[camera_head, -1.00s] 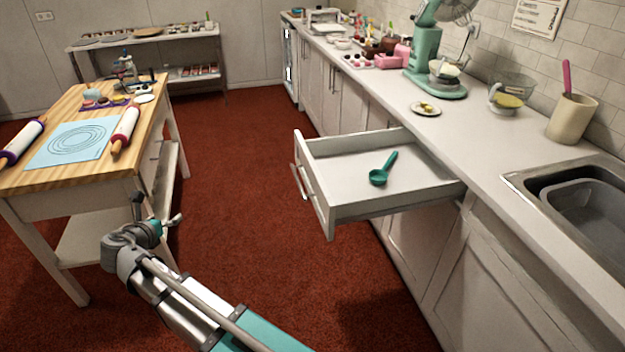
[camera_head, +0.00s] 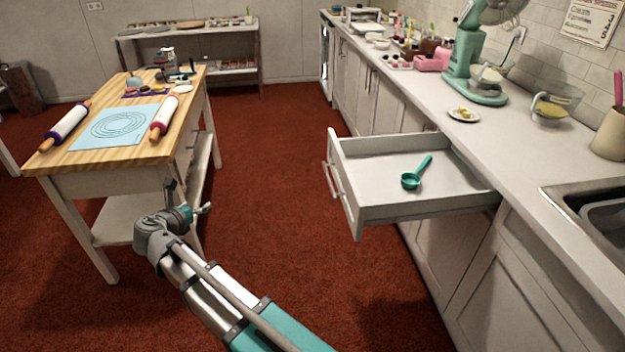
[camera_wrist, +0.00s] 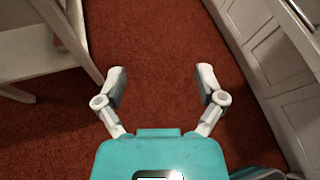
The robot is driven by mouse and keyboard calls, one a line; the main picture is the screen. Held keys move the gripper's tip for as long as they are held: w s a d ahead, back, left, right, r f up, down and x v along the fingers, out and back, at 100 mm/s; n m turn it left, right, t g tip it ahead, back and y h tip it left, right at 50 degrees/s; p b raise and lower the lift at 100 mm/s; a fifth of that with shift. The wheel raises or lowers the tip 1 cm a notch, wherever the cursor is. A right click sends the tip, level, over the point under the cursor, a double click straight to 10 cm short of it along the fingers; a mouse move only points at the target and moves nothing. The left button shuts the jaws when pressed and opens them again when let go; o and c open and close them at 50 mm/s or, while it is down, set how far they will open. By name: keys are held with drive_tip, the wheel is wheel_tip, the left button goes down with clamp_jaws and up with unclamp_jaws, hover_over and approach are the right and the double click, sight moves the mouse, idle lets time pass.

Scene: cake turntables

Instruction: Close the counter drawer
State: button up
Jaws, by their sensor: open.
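The counter drawer (camera_head: 340,196) is pulled well out from under the white counter on the right in the head view. Its front faces left and carries a metal bar handle (camera_head: 334,180). A teal scoop (camera_head: 411,180) lies inside on the drawer floor. My gripper (camera_head: 203,209) is left of the drawer front, between it and the wooden table, and does not touch the drawer. In the wrist view my gripper (camera_wrist: 160,82) has its two fingers spread wide with only red carpet between them. The drawer is not recognisable in the wrist view.
A wooden-topped table (camera_head: 150,152) with rolling pins and a blue mat stands close on the left. The counter (camera_head: 520,140) on the right holds a teal mixer (camera_head: 468,60) and a sink (camera_head: 590,205). Red carpet (camera_head: 270,170) lies clear between table and drawer.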

drive_tip(key=shift+w+d+f, duration=0.1)
drive_tip(key=shift+d, duration=0.25)
drive_tip(key=shift+c, duration=1)
drive_tip(key=d+m, duration=0.1)
drive_tip(key=d, duration=0.1)
drive_tip(key=d+f+m+g, duration=0.1)
drive_tip(key=d+m, duration=0.1)
drive_tip(key=d, duration=0.1)
drive_tip(key=w+d+f+m+g+h, duration=0.1)
drive_tip(key=d+m, duration=0.1)
drive_tip(key=d, duration=0.1)
drive_tip(key=shift+f, duration=0.15)
clamp_jaws()
drive_tip(key=s+d+f+m+g, duration=0.25)
drive_tip(key=d+m, duration=0.35)
drive_tip(key=d, duration=0.3)
drive_tip(key=s+d+f+m+g+y, duration=0.1)
drive_tip(key=s+d+f+m+g, duration=0.15)
drive_tip(key=d+m, duration=0.55)
drive_tip(key=s+d+f+m+g, duration=0.1)
drive_tip(key=d+f+m+g, duration=0.3)
drive_tip(key=d, duration=0.5)
drive_tip(key=s+d+m+g+y, duration=0.2)
drive_tip(key=s+d+m, duration=0.5)
drive_tip(key=m, duration=0.4)
drive_tip(key=shift+s+d+m+y, duration=0.4)
drive_tip(key=shift+d+y, duration=0.3)
drive_tip(key=shift+y, duration=0.2)
drive_tip(key=shift+a, duration=0.15)
